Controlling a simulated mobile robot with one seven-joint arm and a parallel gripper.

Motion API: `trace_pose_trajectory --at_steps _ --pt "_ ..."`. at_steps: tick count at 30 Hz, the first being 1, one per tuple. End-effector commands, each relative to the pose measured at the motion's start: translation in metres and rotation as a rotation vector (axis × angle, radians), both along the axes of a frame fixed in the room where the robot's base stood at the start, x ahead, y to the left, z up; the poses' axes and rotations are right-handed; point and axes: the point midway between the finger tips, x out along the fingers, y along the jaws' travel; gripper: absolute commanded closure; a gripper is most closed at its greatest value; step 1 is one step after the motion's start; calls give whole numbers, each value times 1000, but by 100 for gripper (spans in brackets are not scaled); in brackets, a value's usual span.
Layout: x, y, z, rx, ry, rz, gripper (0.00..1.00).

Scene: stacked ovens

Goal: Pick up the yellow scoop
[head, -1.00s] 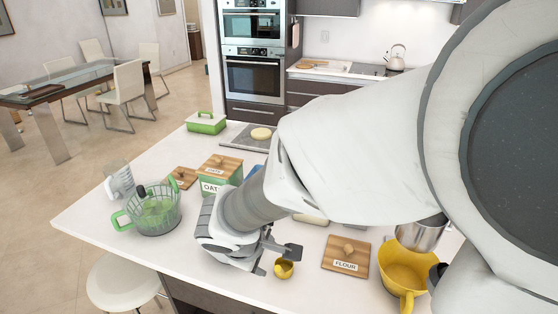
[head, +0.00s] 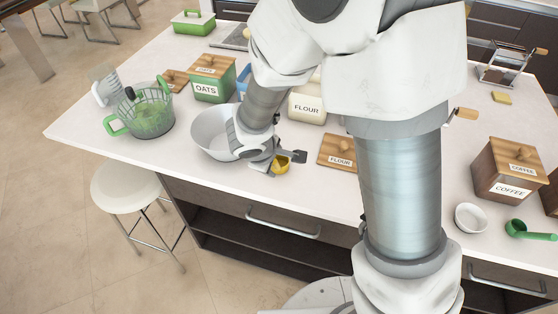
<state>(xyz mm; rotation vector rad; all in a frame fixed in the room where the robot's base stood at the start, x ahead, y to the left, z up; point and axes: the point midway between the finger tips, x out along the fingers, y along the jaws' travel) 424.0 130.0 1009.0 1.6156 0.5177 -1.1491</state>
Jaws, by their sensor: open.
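The yellow scoop (head: 281,165) is a small yellow cup on the white counter near its front edge, partly hidden by my gripper. My gripper (head: 284,161) is low over the counter with its jaws open. One dark finger shows just to the right of the scoop and the other to its left. The scoop lies at or between the fingertips; I cannot tell whether they touch it. Its handle is not clearly visible.
A white bowl (head: 210,128) stands just left of my gripper. A wooden FLOUR lid (head: 337,151) lies to the right, with the FLOUR canister (head: 306,104) behind. A green colander pitcher (head: 147,117) and OATS canister (head: 211,86) stand further left. A green scoop (head: 524,230) lies far right.

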Motion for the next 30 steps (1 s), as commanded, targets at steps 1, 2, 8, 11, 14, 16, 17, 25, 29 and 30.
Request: trace_pose_trajectory --at_steps 1,2,8,11,14,16,17,25,29,30 --pt "1 -2 -10 -2 4 1 39" --pt "2 -3 -14 -2 4 1 39" --pt "11 -8 -34 0 2 0 39" --pt "14 -9 -37 0 0 1 39" --pt "14 -9 -37 0 0 0 39" --pt "14 -10 -37 0 0 0 39" --pt "14 -9 -37 0 0 0 39" --pt "14 -9 -37 0 0 1 86" --pt "14 -9 -37 0 0 1 100" --pt "14 -9 -37 0 0 1 100"
